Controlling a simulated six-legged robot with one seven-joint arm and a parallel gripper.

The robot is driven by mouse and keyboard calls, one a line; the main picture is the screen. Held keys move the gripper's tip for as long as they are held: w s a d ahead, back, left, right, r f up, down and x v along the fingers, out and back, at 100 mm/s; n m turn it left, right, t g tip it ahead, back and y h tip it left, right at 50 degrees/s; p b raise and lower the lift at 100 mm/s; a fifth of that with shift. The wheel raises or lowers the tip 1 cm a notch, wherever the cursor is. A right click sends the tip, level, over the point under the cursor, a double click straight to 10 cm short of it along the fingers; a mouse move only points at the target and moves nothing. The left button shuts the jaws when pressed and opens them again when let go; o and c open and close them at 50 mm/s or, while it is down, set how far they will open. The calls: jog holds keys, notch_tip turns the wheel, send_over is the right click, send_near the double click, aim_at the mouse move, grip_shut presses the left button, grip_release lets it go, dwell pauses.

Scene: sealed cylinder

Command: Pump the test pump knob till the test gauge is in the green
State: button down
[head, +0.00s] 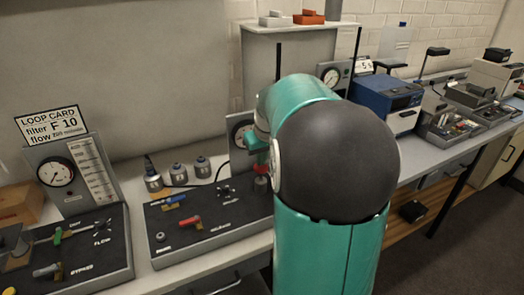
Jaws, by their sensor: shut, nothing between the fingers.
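The test panel (218,222) is a dark board in the middle of the bench with small valves on it. The test gauge (240,134) stands upright at its back. My arm covers part of its dial, and I cannot read the needle or see a green band. A small red knob (262,168) on a grey post at the panel's right end looks like the test pump knob. The end of my gripper (258,147) shows just above it, shut and mostly hidden by my arm. I cannot tell whether it touches the knob.
A second panel (75,250) with a round gauge (56,172) and a loop card (52,124) stands at left. Several small metal cylinders (178,173) stand behind the test panel. A blue device (385,98) sits on the bench at right.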

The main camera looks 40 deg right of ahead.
aim_at(261, 168)
jog(key=shift+f, duration=1.9)
jog(key=shift+a, duration=0.1)
jog(key=shift+r, duration=0.2)
jog(key=w+d+v, duration=0.1)
jog(key=v, duration=1.3)
jog(key=shift+a, duration=0.25)
jog(key=shift+w+r, duration=0.1)
jog(key=shift+r, duration=0.1)
